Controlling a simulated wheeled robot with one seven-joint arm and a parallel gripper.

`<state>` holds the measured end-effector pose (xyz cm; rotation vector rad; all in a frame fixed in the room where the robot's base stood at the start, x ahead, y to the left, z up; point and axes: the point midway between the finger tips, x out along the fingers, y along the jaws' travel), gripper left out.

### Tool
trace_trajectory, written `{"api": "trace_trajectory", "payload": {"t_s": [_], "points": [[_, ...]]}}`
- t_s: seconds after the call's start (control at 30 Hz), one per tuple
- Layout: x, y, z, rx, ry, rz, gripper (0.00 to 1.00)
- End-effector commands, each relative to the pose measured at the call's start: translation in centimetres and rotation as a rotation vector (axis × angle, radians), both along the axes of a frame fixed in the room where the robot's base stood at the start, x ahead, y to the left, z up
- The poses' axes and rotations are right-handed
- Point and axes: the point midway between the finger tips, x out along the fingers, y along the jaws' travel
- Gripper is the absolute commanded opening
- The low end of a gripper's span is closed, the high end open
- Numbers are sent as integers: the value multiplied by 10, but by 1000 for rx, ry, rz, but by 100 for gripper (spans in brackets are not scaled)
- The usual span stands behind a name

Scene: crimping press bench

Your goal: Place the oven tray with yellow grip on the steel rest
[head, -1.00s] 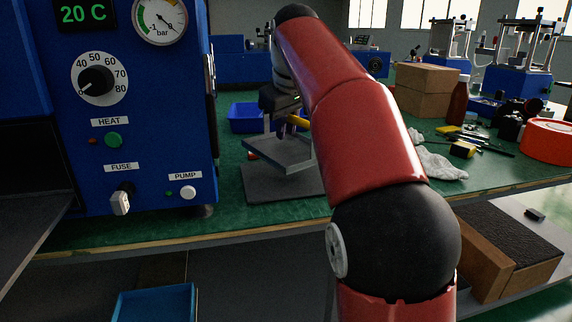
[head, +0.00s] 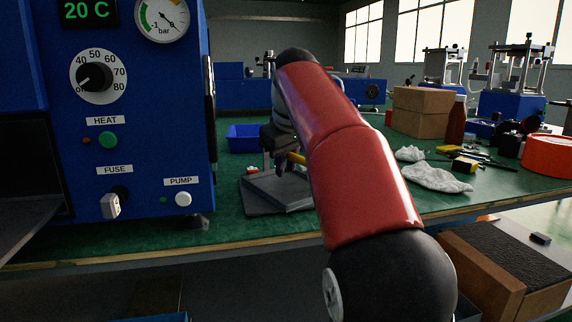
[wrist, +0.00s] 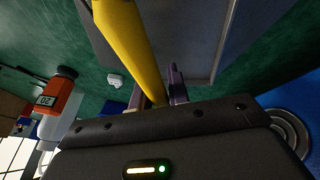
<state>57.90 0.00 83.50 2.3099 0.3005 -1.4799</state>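The oven tray (head: 284,187) is a flat grey plate at the middle of the bench in the head view. It lies at or just above the steel rest (head: 251,201), a dark grey slab that is mostly hidden under it; contact is too small to tell. The tray's yellow grip (head: 297,158) stands up towards my gripper (head: 280,163), partly hidden by my arm. In the wrist view the yellow grip (wrist: 129,42) runs between the two purple fingers of my gripper (wrist: 158,90), which look closed on it. The tray's grey surface (wrist: 180,40) shows behind the grip.
A blue press cabinet (head: 140,150) stands close on the left. A blue bin (head: 243,138) sits behind the tray. White cloths (head: 436,178), cardboard boxes (head: 420,112), a brown bottle (head: 456,120) and tools lie to the right. Green bench shows around the rest.

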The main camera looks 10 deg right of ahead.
Motion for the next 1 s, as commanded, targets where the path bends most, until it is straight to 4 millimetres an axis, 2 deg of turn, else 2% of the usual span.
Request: {"api": "trace_trajectory", "payload": {"t_s": [0.03, 0.13, 0.47, 0.57, 0.8, 1.0], "points": [[0, 0, 0, 0, 0, 0, 24], [0, 0, 0, 0, 0, 0, 37], [0, 0, 4, 0, -1, 0, 37], [-5, 0, 15, -1, -4, 0, 37], [-26, 1, 63, -1, -4, -1, 37], [-41, 2, 96, 0, -2, 0, 37]]}}
